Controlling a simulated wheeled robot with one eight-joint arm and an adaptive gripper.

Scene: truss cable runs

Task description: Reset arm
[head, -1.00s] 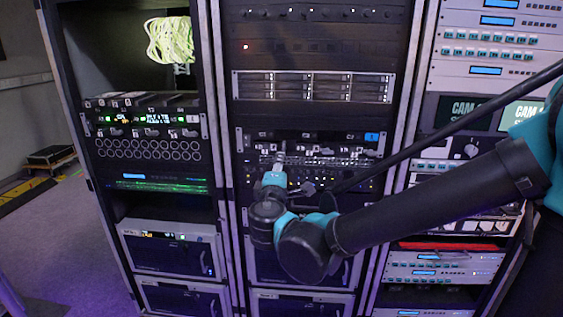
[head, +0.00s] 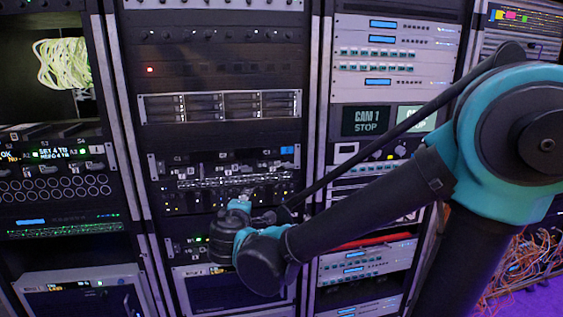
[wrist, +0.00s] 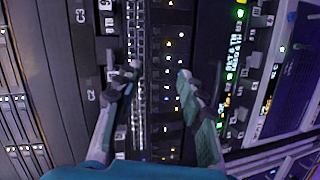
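My gripper (wrist: 157,84) is open in the wrist view, its two grey fingers spread with a clear gap between them. Nothing is held in the gap. Behind the fingers is the patch panel (wrist: 135,38) with rows of small ports and the label C2 at its side. In the head view my arm reaches in from the right, and its wrist end is in front of the middle rack, at the lower part of the C1–C3 panel (head: 172,168). The fingers are mostly hidden there. I cannot tell whether they touch the rack.
A left rack holds coiled pale-green cable (head: 62,62) and a unit with round ports (head: 55,188). The right rack has CAM screens (head: 368,121) and a red bar (head: 380,241) behind my arm. Tangled orange cables (head: 515,258) lie at lower right.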

